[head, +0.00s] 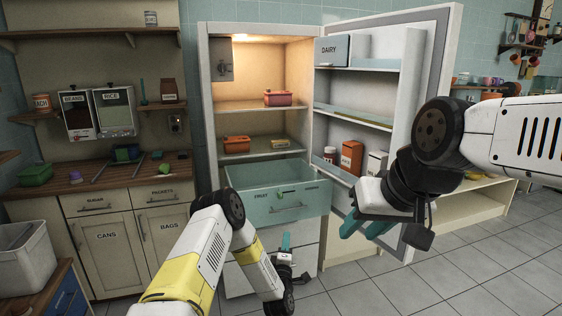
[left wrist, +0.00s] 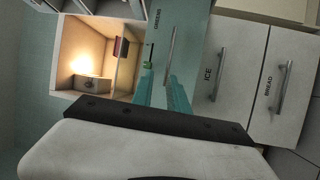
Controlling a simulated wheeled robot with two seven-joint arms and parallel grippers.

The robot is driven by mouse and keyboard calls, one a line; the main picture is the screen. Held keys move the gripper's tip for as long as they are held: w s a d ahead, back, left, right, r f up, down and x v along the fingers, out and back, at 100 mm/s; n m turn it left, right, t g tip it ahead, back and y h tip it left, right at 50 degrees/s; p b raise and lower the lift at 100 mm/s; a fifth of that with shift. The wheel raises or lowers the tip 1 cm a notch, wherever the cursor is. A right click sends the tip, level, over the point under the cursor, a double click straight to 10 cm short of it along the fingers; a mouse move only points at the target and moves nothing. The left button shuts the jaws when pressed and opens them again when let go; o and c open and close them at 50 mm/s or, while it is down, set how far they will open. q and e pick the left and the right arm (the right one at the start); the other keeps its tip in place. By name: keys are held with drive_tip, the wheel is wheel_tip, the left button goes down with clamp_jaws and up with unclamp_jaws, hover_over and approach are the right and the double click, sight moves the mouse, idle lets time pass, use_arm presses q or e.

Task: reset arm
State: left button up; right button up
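My left gripper (head: 292,259) is low in front of the open fridge, below the pulled-out teal drawer (head: 275,212). Its two teal fingers are apart with nothing between them; in the left wrist view the fingers (left wrist: 160,82) point toward the teal drawer front (left wrist: 178,45). My right gripper (head: 366,226) hangs in front of the open fridge door (head: 432,60). Its teal fingers look apart and empty, pointing down and left. The drawer is labelled FRUIT on its left part and has a small green thing at its front.
The fridge shelves hold a red container (head: 278,98), an orange container (head: 236,144) and other items. The door shelves hold a jar and boxes (head: 351,157). A wooden counter (head: 100,180) stands at left with a white bin (head: 25,258). Tiled floor at right is clear.

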use_arm(q)
drive_tip(key=w+a+r+m+g+h, duration=0.15)
drive_tip(key=r+m, duration=0.25)
drive_tip(key=r, duration=0.6)
drive_tip(key=w+a+r+m+g+h, duration=0.1)
drive_tip(key=w+r+m+g, duration=0.2)
drive_tip(key=r, duration=0.7)
drive_tip(key=s+a+r+m+g, duration=0.2)
drive_tip(key=s+a+r+m, duration=0.2)
drive_tip(key=s+r, duration=0.35)
drive_tip(key=s+a+r+m+g+y, duration=0.1)
drive_tip(key=s+a+r+m+g, duration=0.2)
drive_tip(key=s, duration=0.6)
drive_tip(key=s+a+r+g+y, duration=0.1)
drive_tip(key=s+a+r, duration=0.25)
drive_tip(key=s, duration=0.55)
drive_tip(key=s+a+m+g, duration=0.2)
drive_tip(key=s+a+g, duration=0.1)
drive_tip(key=s, duration=1.6)
drive_tip(key=shift+a, duration=0.1)
